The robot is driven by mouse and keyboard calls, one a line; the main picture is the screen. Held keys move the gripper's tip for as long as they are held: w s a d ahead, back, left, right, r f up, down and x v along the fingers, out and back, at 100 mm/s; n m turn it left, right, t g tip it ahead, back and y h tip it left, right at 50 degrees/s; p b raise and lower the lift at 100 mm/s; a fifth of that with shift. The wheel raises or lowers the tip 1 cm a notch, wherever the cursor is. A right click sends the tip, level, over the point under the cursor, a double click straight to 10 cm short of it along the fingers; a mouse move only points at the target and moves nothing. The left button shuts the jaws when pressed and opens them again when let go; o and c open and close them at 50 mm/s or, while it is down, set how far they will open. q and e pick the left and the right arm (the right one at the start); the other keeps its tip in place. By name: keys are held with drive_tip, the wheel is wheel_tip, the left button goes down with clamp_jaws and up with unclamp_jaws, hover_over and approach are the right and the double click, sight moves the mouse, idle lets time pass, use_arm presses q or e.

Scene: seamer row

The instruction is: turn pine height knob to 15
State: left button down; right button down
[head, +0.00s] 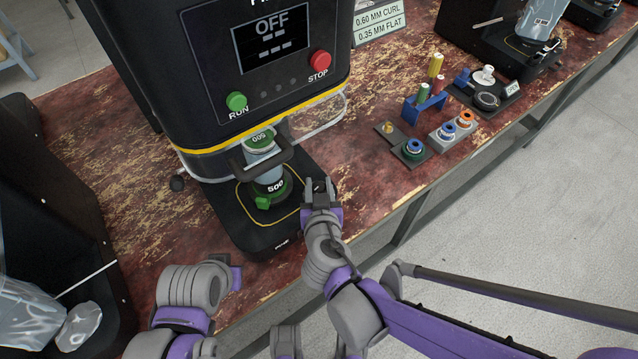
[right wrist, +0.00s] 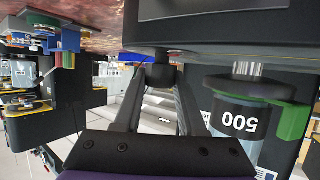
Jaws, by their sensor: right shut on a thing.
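The seamer marked PINE has a black base (head: 238,222) and a dark body with an OFF screen (head: 270,38). My right gripper (head: 320,190) is at the right edge of that base. In the right wrist view its fingers (right wrist: 163,88) close on a small dark knob (right wrist: 163,74), which the gripper hides in the head view. I cannot read a height value or see a pointer. A green-and-clear can unit marked 500 (head: 268,187) stands on the base; it also shows in the right wrist view (right wrist: 236,120), inverted. My left gripper (head: 237,278) is low left, its fingers not clear.
A green RUN button (head: 236,101) and a red STOP button (head: 320,61) are on the front panel. A blue rack (head: 424,108) and a grey block with small rollers (head: 452,134) stand to the right. Another dark machine (head: 45,215) is at the left.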

use_arm(q)
drive_tip(key=shift+f, duration=0.25)
use_arm(e)
drive_tip(key=shift+d+f+n+y, duration=0.1)
drive_tip(key=shift+f+n+y, duration=0.05)
drive_tip(key=shift+n+y, duration=0.6)
use_arm(q)
drive_tip(key=shift+f+b, duration=0.15)
drive_tip(key=shift+b, duration=0.2)
use_arm(e)
drive_tip(key=shift+n+y, duration=0.25)
drive_tip(key=shift+y, duration=0.2)
drive_tip(key=shift+c, duration=2.4)
unclamp_jaws()
drive_tip(key=shift+r, duration=0.2)
use_arm(q)
drive_tip(key=shift+w+r+p, duration=0.1)
drive_tip(key=shift+r+p, duration=2)
drive_tip(key=shift+r, duration=0.2)
use_arm(e)
drive_tip(key=v, duration=1)
drive_tip(key=shift+s+r, duration=0.25)
drive_tip(key=shift+s, duration=0.05)
